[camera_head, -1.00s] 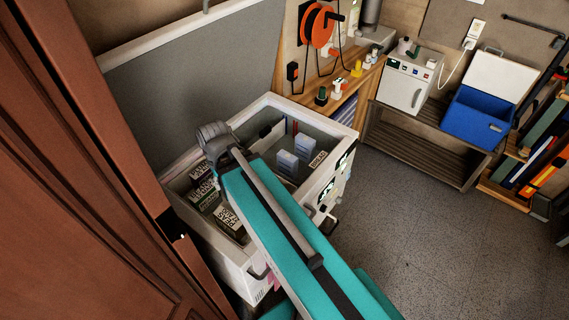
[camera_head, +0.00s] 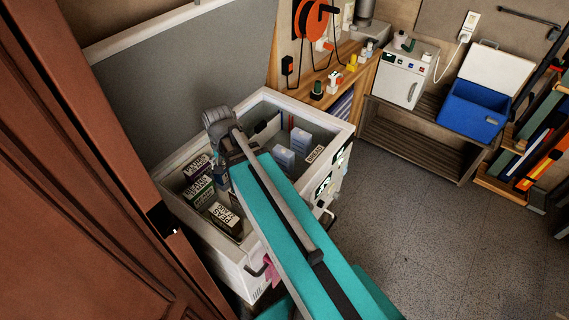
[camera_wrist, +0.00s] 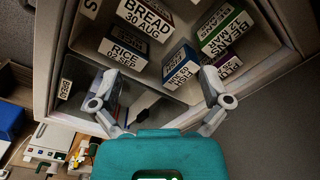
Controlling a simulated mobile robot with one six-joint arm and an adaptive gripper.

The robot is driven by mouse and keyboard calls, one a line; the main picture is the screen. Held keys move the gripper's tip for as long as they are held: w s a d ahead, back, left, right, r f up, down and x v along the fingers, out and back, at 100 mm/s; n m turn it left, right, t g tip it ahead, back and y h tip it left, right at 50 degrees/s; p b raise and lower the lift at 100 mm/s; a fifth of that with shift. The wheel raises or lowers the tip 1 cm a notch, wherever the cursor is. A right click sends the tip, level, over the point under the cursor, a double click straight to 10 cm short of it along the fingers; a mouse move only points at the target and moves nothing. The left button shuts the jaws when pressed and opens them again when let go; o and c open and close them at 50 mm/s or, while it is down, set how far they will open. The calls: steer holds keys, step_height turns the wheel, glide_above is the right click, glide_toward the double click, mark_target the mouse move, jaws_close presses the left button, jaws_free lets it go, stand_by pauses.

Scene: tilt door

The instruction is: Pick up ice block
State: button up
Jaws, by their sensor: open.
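Two pale, bluish-white blocks stand inside the open chest freezer (camera_head: 187,153) in the head view. They look like ice blocks, the nearer one (camera_head: 283,158) in front of the farther one (camera_head: 300,140). My arm passes over the freezer to their left and hides my gripper's fingers in the head view. In the wrist view my gripper (camera_wrist: 160,80) is open, with its two fingers spread over the freezer and nothing between them. I cannot clearly make out the blocks in the wrist view.
Labelled food boxes fill the freezer's left part, among them a bread box (camera_wrist: 146,18) and a rice box (camera_wrist: 124,50). The freezer lid (camera_head: 180,85) stands raised behind. A brown door (camera_head: 75,200) is close on the left. A blue cooler (camera_head: 474,110) stands right; the floor before it is clear.

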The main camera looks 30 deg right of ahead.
steer(key=w+d+f+m+b, duration=0.3)
steer(key=w+d+m, duration=0.1)
steer(key=d+m, duration=0.3)
steer(key=w+d+f+m+b, duration=0.2)
steer(key=w+d+f+m, duration=0.1)
steer(key=d+m, duration=0.4)
steer(key=m+t+b, duration=0.1)
steer(key=m+b, duration=0.4)
steer(key=m, duration=0.6)
glide_toward(283, 151)
steer(key=shift+s+d+r+m, duration=0.1)
steer(key=shift+d+r+m, duration=0.1)
steer(key=shift+d+m, duration=0.35)
steer(key=f+b, duration=0.2)
steer(key=f, duration=0.1)
steer(key=f+b, duration=0.2)
steer(key=b, duration=0.1)
steer(key=w+f+b, duration=0.1)
steer(key=f+b, duration=0.2)
steer(key=shift+a+f, duration=0.2)
steer(key=shift+f, duration=0.1)
steer(key=shift+f, duration=0.1)
